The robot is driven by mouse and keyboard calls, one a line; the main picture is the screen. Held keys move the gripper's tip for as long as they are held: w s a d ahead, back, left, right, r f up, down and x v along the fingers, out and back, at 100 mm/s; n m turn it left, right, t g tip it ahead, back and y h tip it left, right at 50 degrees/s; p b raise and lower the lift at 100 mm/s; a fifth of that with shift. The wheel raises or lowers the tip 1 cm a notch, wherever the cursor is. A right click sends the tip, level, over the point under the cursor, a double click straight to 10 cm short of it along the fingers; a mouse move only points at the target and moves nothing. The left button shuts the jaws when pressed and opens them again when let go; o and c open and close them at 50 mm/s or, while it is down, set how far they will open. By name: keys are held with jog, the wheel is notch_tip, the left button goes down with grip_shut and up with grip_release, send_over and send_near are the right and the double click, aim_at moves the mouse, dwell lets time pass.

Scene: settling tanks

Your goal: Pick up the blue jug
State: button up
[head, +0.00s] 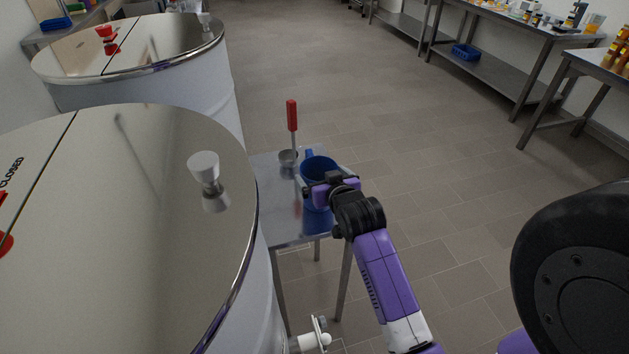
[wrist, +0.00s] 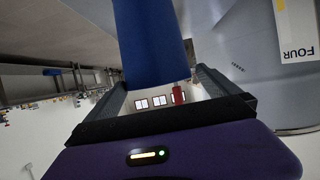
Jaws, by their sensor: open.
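The blue jug (head: 319,166) stands on a small metal side table (head: 275,222), its open top showing and its handle on the far side in the head view. My gripper (head: 325,187) is at the near side of the jug and hides part of its body. In the wrist view the jug (wrist: 150,42) lies between the two spread fingers of my gripper (wrist: 160,78). The jaws are open, and I cannot tell whether either finger touches the jug.
A metal scoop with a red upright handle (head: 292,116) is on the table just left of the jug. A large tank (head: 130,230) with a shiny lid and white knob (head: 204,165) stands close on the left. Open tiled floor (head: 430,170) lies to the right.

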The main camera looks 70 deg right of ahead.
aim_at(314, 165)
jog(key=shift+p+x, duration=0.55)
jog(key=shift+x, duration=2.55)
jog(key=shift+s+d+r, duration=0.1)
jog(key=shift+d+r, duration=0.1)
jog(key=shift+r, duration=0.05)
jog(key=c, duration=1.6)
